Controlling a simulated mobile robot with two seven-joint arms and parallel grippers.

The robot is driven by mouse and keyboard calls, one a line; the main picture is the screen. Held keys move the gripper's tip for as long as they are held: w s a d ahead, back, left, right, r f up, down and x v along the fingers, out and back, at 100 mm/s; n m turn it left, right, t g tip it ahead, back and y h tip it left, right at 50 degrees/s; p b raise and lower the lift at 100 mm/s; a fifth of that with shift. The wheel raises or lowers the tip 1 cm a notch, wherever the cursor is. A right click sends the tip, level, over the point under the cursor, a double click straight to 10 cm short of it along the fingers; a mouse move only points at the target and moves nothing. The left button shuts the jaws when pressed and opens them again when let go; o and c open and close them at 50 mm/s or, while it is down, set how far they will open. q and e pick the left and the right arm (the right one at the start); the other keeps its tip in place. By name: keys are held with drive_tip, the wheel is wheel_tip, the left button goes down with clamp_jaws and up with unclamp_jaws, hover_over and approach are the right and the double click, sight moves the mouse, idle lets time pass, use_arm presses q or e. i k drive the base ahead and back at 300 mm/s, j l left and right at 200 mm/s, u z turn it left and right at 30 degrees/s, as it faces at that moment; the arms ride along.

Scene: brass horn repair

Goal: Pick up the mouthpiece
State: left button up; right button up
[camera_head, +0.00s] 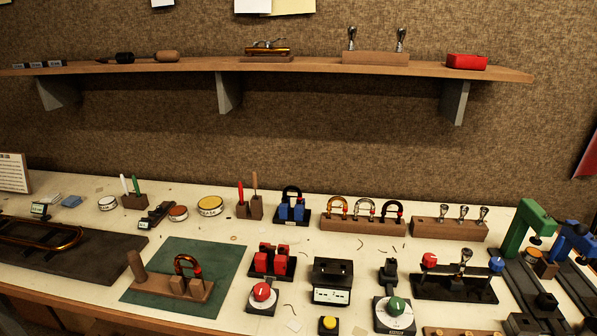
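Several silver mouthpieces show. Three stand upright in a wooden rack (449,228) at the right of the bench: a left one (444,211), a middle one (463,212) and a right one (482,215). Another mouthpiece (464,259) sits, slightly tilted, in a black fixture (452,286) with a red knob and a blue knob, in front of that rack. Two more, a left one (351,37) and a right one (401,38), stand on a wooden block (375,58) on the wall shelf. Neither gripper is in view.
A green press (527,228) and a blue press (571,243) stand at the right end. A rack of curved tubes (362,225) is left of the mouthpiece rack. Dial units and fixtures crowd the front. The shelf (300,66) overhangs the back.

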sight(466, 252)
drive_tip(key=z, duration=1.25)
